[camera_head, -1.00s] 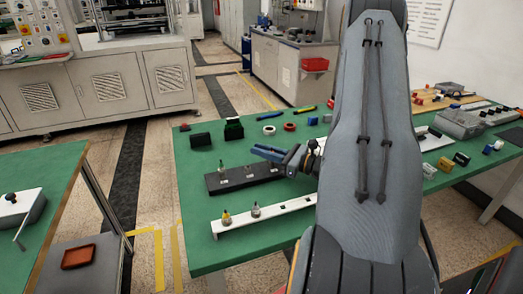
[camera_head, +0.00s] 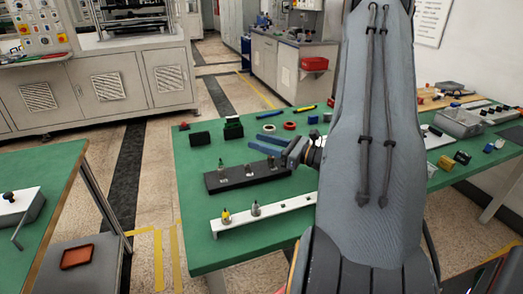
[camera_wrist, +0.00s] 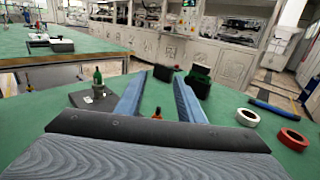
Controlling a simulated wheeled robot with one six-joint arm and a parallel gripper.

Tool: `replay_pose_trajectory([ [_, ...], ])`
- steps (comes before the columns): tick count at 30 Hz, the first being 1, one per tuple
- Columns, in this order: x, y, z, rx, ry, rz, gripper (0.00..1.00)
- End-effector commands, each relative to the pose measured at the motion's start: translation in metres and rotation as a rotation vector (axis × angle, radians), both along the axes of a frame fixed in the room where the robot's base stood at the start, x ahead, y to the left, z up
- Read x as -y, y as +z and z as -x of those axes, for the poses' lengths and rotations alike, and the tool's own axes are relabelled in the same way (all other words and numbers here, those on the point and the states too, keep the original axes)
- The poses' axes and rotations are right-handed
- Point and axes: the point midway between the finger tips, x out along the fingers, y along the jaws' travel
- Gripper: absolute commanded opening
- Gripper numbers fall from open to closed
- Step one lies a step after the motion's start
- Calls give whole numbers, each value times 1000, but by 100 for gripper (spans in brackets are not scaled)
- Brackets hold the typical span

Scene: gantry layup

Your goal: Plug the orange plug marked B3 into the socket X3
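My gripper (camera_head: 268,145) is over the green table, beside the far right end of a black bar (camera_head: 236,183). In the wrist view a green plug (camera_wrist: 98,80) stands left of the fingers. B3 and X3 markings are unreadable.
Black and dark green blocks (camera_head: 233,128) stand at the table's far left. A white ring (camera_head: 269,129) and a red ring (camera_head: 289,125) lie beyond my gripper. A grey bin (camera_head: 460,123) and small blocks are at right. My arm hides the table's middle.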

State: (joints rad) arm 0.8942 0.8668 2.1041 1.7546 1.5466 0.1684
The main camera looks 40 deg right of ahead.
Motion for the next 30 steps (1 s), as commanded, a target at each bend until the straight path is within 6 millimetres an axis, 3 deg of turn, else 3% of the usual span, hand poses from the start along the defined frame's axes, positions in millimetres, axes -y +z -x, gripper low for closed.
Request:
replay_pose_trajectory([
  [6,0,37,0,2,0,4,35],
  [13,0,62,0,1,0,3,35],
  [30,0,69,0,0,0,0,35],
])
